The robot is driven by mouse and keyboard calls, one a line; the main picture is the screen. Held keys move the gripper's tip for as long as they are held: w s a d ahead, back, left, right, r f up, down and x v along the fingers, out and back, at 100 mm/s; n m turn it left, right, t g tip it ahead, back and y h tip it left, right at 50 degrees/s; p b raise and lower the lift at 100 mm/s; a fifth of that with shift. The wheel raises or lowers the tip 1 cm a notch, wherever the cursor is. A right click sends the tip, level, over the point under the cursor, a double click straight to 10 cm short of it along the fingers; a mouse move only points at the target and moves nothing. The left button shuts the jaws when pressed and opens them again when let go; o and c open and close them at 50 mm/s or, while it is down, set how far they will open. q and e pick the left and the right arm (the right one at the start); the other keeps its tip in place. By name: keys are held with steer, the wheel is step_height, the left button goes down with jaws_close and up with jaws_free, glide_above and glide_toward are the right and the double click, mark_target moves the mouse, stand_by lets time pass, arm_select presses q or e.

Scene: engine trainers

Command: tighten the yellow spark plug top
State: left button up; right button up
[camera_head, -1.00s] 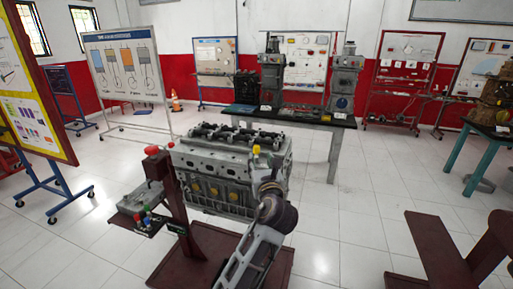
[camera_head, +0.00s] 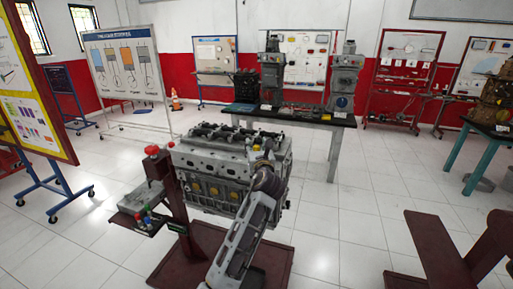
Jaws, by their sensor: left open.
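The grey engine block (camera_head: 212,165) stands on a dark red stand in the middle of the head view. The yellow spark plug top (camera_head: 268,144) is on the block's upper right end, and only a small part of it shows behind my arm's end. My left gripper (camera_head: 262,157) is at that end of the engine, just in front of the yellow top. It is open, but its fingers are small and hard to make out. I cannot tell whether they touch the top. My right gripper is out of view.
A workbench (camera_head: 345,122) with engine models stands behind the engine. A red-topped post (camera_head: 152,150) and a small tray (camera_head: 135,203) are at the engine's left. Dark red beams (camera_head: 437,250) stand at lower right. White floor between is clear.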

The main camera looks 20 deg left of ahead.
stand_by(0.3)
arm_select(q)
jaws_close()
stand_by(0.4)
